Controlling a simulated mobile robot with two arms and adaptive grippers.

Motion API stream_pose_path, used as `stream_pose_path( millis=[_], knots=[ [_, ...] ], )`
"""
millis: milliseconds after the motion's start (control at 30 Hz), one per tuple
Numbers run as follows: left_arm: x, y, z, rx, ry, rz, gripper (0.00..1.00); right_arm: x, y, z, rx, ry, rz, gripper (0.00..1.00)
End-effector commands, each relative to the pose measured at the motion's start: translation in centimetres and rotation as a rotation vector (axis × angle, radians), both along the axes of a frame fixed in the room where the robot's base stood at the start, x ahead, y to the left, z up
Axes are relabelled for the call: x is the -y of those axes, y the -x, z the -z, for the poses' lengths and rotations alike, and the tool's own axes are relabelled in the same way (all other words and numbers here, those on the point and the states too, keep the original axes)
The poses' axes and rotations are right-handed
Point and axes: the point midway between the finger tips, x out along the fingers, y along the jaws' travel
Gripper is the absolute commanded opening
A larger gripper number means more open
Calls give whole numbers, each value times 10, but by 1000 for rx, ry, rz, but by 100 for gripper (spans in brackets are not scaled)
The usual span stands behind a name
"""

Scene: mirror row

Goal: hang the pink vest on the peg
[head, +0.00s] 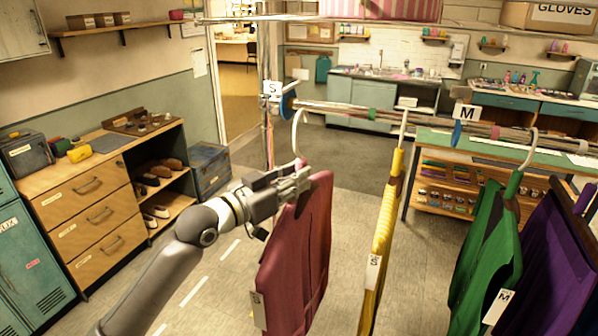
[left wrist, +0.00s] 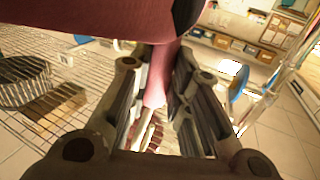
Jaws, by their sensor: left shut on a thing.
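The pink vest (head: 297,255), a dusky rose garment with a pale tag, hangs on a hanger with a white hook (head: 299,130). My left gripper (head: 303,178) is at the top of the vest and is shut on its pink hanger neck. In the left wrist view the pink neck (left wrist: 158,85) lies between the two fingers, with the vest cloth (left wrist: 80,22) above. The hook top is close to the rail (head: 345,110); I cannot tell if it rests on it. I cannot make out a separate peg. My right gripper is not in view.
A yellow garment (head: 382,240), a green one (head: 488,245) and a purple one (head: 550,265) hang to the right. A blue disc (head: 288,103) with an S sign (head: 271,88) marks the rail's left end. A wooden drawer cabinet (head: 95,215) stands left. Open floor lies between.

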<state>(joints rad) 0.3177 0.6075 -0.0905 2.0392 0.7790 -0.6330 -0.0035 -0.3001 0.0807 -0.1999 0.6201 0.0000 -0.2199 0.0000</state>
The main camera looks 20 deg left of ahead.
Motion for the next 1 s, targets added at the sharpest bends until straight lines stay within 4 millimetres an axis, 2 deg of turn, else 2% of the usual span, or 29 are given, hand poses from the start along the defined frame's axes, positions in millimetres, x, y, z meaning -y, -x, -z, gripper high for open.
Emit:
stream_pose_path(
  millis=[1000],
  knots=[
    [-3,82,-1,2,1,0,0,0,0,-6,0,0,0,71]
  ],
)
